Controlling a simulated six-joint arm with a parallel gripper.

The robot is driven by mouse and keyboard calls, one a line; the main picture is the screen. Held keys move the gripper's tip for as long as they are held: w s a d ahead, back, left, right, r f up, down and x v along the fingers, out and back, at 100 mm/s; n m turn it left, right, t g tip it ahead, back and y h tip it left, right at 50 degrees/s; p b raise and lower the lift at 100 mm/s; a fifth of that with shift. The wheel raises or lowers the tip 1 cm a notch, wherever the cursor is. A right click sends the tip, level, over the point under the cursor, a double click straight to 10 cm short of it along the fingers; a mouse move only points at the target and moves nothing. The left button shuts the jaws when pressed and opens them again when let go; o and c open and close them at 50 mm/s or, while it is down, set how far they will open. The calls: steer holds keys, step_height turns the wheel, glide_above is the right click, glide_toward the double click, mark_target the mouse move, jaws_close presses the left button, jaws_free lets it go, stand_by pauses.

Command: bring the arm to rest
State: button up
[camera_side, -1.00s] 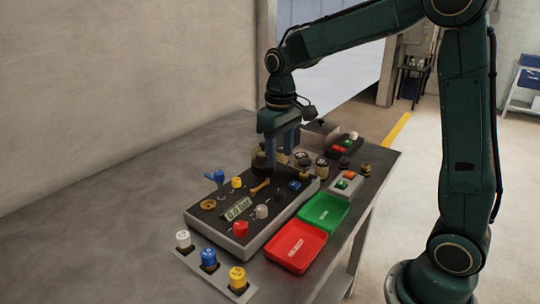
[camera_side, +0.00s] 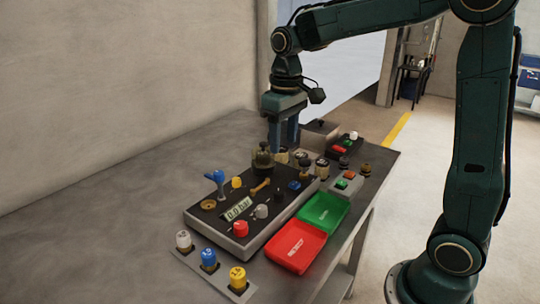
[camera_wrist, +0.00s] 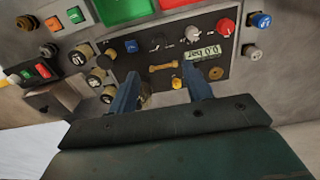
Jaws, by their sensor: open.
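My gripper (camera_side: 283,138) is at the far end of the control panel (camera_side: 236,233), above it, with its blue fingers pointing down. In the wrist view my gripper (camera_wrist: 162,88) shows its two fingers spread apart, with nothing between them. A dark round knob (camera_side: 263,160) stands on the panel just left of the fingers in the side view. I cannot tell the exact gap between fingers and panel.
A red tray (camera_side: 296,246) and a green tray (camera_side: 324,210) lie right of the panel. White, blue and yellow knobs (camera_side: 237,278) stand at the front. A button box (camera_side: 347,184) and a dark box (camera_side: 320,133) stand farther back. The table's left is bare.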

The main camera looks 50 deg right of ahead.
steer(key=s+a+t, duration=0.2)
steer(key=s, duration=0.8)
steer(key=s+a+r+t, duration=0.1)
steer(key=s+a+t, duration=0.1)
steer(key=s, duration=0.8)
steer(key=shift+r+t, duration=0.2)
steer(key=shift+t, duration=0.4)
steer(key=shift+w, duration=0.15)
